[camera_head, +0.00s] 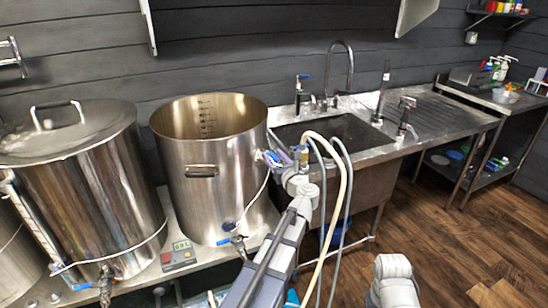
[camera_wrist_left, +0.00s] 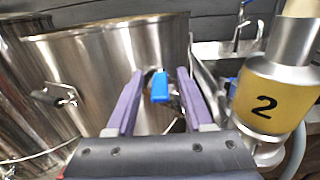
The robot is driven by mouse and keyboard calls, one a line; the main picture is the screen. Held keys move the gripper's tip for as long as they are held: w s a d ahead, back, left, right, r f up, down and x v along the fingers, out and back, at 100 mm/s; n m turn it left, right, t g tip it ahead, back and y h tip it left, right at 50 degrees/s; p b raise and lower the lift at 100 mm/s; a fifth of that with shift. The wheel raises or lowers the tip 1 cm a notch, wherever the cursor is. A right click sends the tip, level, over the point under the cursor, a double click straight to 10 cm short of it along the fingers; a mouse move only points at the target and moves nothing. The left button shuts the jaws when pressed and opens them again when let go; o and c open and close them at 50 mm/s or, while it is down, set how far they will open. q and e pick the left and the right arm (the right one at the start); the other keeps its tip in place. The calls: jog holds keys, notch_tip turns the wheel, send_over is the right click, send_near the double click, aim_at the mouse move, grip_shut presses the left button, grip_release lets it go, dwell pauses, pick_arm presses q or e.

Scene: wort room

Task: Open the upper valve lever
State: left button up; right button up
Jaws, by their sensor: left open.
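The upper valve lever (camera_wrist_left: 160,86) is a small blue handle on the side of the open steel pot (camera_head: 207,200). In the left wrist view it shows between the two purple fingers of my left gripper (camera_wrist_left: 160,74), apart from both. The pot wall (camera_wrist_left: 85,75) fills the background there. In the head view my left gripper (camera_head: 279,156) is at the pot's upper right side, and the lever is hard to tell from the fingers. A lower valve with a blue handle (camera_head: 225,241) sits near the pot's base. My right gripper does not show.
A lidded steel pot (camera_head: 85,185) stands at left. A red-and-grey controller (camera_head: 178,256) is on the bench. The steel sink (camera_head: 335,130) with taps is behind my left gripper. Hoses (camera_head: 345,200) hang close beside my left arm. Wooden floor (camera_head: 450,240) is open at right.

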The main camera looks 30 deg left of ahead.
pick_arm(q)
jog(key=v, duration=0.7)
jog(key=shift+s+d, duration=0.25)
jog(key=shift+d, duration=0.05)
